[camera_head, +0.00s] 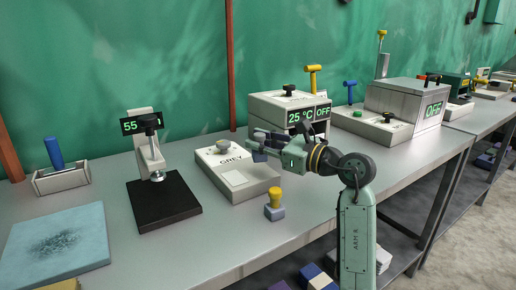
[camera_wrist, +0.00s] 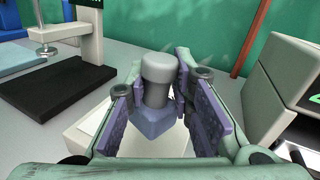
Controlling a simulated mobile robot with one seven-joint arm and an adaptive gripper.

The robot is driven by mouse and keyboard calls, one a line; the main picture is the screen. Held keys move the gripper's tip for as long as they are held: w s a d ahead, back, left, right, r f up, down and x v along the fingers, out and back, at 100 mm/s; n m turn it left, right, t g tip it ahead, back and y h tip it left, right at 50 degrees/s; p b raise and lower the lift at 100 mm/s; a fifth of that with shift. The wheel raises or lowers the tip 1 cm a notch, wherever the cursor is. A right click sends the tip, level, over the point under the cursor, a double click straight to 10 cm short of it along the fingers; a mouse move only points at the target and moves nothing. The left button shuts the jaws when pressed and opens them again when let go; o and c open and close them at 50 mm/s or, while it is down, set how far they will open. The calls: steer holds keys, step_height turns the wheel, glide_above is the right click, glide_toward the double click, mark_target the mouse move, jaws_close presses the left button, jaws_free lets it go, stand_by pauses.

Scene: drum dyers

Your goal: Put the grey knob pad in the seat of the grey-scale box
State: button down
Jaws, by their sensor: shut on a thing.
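The grey knob pad, a grey round knob (camera_wrist: 158,72) on a blue-grey block (camera_wrist: 157,124), is between the fingers in the wrist view. My gripper (camera_wrist: 168,98) is shut on it; in the head view my gripper (camera_head: 260,147) holds it above the right side of the grey-scale box. The seat is not clearly visible.
A yellow-knobbed pad (camera_head: 274,204) stands just in front of the box. A black-based stand (camera_head: 160,202) is to its left, and a box with a 25 °C display (camera_head: 280,107) is behind to the right.

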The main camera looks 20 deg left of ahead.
mark_target(267, 156)
steer(key=shift+w+a+f, duration=0.15)
steer(key=shift+w+a, duration=0.3)
steer(key=shift+w, duration=0.1)
steer(key=shift+f+p, duration=0.5)
steer(key=shift+f, duration=1.2)
steer(key=shift+f, duration=0.2)
steer(key=c, duration=1.4)
jaws_free()
steer(key=shift+r, duration=0.1)
steer(key=shift+r, duration=0.2)
steer(key=b+v, duration=0.2)
steer(key=v, duration=1)
steer(key=shift+s+f+b, duration=0.1)
steer(key=shift+b, duration=0.3)
